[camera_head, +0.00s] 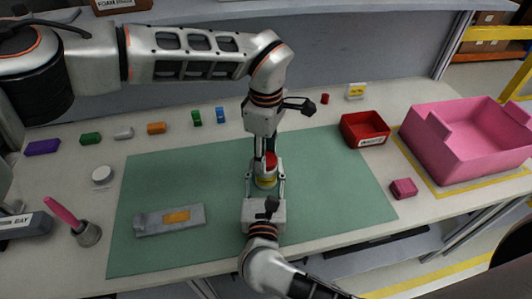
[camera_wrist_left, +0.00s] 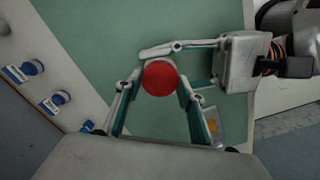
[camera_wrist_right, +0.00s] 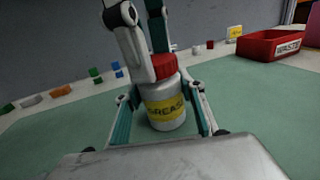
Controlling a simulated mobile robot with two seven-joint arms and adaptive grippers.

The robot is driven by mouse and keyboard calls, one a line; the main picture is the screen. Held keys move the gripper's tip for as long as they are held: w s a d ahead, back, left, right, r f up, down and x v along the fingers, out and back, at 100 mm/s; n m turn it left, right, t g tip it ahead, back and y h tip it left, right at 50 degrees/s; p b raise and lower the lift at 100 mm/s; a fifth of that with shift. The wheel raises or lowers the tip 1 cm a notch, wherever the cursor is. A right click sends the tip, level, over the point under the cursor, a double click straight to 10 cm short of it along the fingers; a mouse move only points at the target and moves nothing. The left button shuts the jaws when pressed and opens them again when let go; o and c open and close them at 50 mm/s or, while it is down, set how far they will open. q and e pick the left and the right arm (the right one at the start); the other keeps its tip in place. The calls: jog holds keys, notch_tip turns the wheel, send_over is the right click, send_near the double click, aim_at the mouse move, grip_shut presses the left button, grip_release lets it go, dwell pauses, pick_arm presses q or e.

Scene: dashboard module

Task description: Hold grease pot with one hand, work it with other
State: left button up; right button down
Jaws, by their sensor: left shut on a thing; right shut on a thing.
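The grease pot (camera_head: 266,181) stands upright on the green mat (camera_head: 330,170), with a pale body, a yellow GREASE label and a red lid (camera_wrist_left: 160,78). In the right wrist view the pot body (camera_wrist_right: 165,108) sits between the fingers of my right gripper (camera_wrist_right: 163,112), which is shut on it from the front. My left gripper (camera_wrist_left: 158,88) comes down from above and is shut on the red lid. The lid sits on top of the pot. In the head view my left fingers partly cover the lid.
A grey module with an orange patch (camera_head: 176,217) lies on the mat to the left. A red bin (camera_head: 364,130), a pink crate (camera_head: 465,145) and a pink block (camera_head: 404,188) are at the right. A brush in a holder (camera_head: 85,233) stands left. Small coloured parts line the back.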

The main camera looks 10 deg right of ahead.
pick_arm(q)
jog(key=m, duration=0.6)
jog(key=o, duration=0.8)
jog(key=shift+r, duration=0.1)
notch_tip(320, 180, up, 7)
jog(key=shift+r, duration=0.2)
pick_arm(e)
jog(key=c, duration=1.2)
grip_release()
